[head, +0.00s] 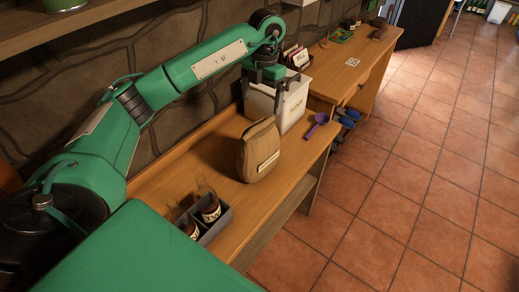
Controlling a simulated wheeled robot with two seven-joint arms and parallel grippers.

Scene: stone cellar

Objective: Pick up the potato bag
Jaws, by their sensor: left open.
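The potato bag (259,150) is a brown sack with a pale label, standing on the wooden bench (208,158) near its middle. My left arm reaches in from the left, over the bench. My left gripper (264,98) hangs pointing down above and behind the bag, at the left side of a white bin. It is open, and it appears apart from the bag. My right gripper is out of view.
The white bin (291,103) stands behind the bag. A purple scoop (317,124) lies to its right. A second wooden table (350,75) adjoins behind. Open tiled floor lies right.

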